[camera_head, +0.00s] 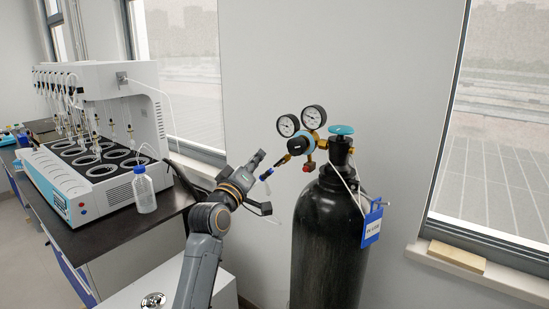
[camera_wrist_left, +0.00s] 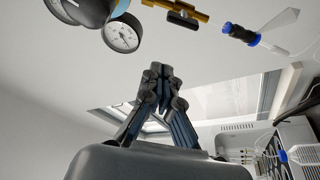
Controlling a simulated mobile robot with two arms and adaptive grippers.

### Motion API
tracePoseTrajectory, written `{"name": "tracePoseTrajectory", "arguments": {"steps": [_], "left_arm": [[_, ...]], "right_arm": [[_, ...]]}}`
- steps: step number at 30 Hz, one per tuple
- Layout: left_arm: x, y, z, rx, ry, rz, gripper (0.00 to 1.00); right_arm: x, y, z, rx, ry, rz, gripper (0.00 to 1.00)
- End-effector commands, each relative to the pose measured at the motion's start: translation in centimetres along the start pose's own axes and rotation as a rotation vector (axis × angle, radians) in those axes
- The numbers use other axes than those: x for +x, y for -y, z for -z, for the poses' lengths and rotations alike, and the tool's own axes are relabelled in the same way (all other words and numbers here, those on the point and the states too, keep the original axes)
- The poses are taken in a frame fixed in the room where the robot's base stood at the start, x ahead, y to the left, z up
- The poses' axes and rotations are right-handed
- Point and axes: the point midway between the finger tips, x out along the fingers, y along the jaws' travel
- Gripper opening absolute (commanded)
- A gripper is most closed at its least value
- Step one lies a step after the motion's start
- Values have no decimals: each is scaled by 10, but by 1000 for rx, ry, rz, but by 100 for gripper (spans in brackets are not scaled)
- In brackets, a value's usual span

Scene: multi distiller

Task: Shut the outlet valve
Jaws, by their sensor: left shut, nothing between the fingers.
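A black gas cylinder (camera_head: 325,245) stands upright with a regulator (camera_head: 300,140) that has two round gauges (camera_head: 312,117) and a teal handwheel (camera_head: 341,130) on top. The brass outlet valve (camera_head: 286,159) sticks out to the lower left of the regulator, with a blue-ended hose fitting (camera_head: 266,174) beyond it. In the left wrist view the brass outlet valve (camera_wrist_left: 186,9) and the blue fitting (camera_wrist_left: 240,33) show at the top. My left gripper (camera_head: 261,155) is shut and empty, just left of the valve and apart from it. The right gripper is not in view.
A white multi-position distiller (camera_head: 120,110) and a blue-capped bottle (camera_head: 144,190) stand on the dark bench (camera_head: 125,225) at left. A blue tag (camera_head: 372,226) hangs on the cylinder. The wall behind is bare, and a window sill (camera_head: 480,270) is at right.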

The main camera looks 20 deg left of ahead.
Motion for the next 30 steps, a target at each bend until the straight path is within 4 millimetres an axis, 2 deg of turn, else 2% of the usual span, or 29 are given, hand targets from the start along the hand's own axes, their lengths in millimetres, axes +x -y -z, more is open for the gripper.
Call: {"name": "tracePoseTrajectory", "arguments": {"steps": [3,8,12,16,30], "left_arm": [[24,-2,2,0,1,0,0],[51,-2,2,1,1,1,0],[43,-1,-20,0,4,2,0],[39,0,-32,0,2,1,0],[36,1,-38,2,0,-1,0]], "right_arm": [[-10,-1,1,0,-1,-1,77],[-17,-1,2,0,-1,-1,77],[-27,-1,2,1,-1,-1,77],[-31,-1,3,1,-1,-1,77],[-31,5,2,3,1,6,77]]}}
